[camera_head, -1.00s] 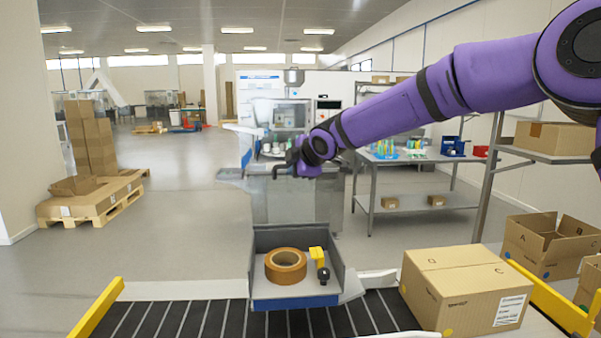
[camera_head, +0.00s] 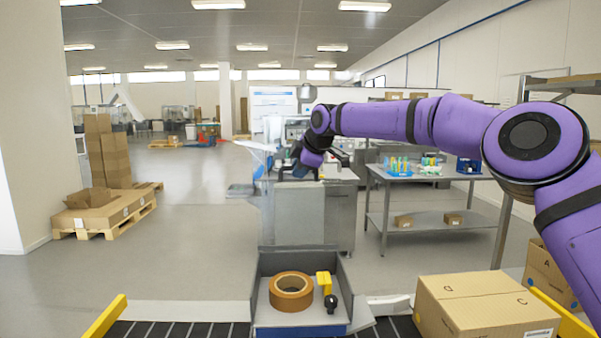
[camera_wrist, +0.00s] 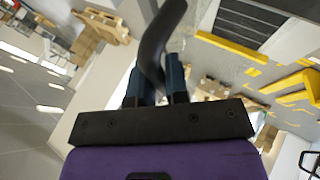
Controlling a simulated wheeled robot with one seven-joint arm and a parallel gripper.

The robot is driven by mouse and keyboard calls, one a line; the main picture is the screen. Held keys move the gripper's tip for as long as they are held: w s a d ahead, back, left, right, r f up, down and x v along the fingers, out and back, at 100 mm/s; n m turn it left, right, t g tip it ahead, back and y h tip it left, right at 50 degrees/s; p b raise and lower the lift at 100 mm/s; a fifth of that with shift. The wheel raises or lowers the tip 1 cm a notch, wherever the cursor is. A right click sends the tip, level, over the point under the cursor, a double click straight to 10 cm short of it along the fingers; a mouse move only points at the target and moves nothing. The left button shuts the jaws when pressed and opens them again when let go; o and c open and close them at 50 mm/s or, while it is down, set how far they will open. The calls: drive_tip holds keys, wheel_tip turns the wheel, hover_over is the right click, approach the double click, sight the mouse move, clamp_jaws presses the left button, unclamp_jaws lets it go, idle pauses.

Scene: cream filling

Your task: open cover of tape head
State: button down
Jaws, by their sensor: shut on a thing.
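My gripper (camera_head: 297,166) is at the front upper part of a grey machine (camera_head: 305,215) in the head view. In the wrist view, the two fingers of my gripper (camera_wrist: 155,82) are closed around a curved black bar (camera_wrist: 160,38), which looks like a handle. A pale, see-through panel (camera_head: 257,150) shows at the machine's upper left. I cannot tell how the bar joins it. My wrist and arm hide part of the machine top.
A grey tray holding a brown tape roll (camera_head: 291,292) and a yellow-and-black tool (camera_head: 326,288) is in the foreground. A closed carton (camera_head: 480,300) stands to its right. A steel table (camera_head: 400,222) is right of the machine. Floor left of the machine is clear.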

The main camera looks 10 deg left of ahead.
drive_tip(key=shift+w+a, duration=0.15)
drive_tip(key=shift+w, duration=0.2)
idle(0.3)
drive_tip(key=c, duration=1.1)
unclamp_jaws()
drive_tip(key=shift+c, duration=0.2)
drive_tip(key=v, duration=1)
drive_tip(key=shift+r, duration=0.4)
drive_tip(key=shift+s, duration=0.1)
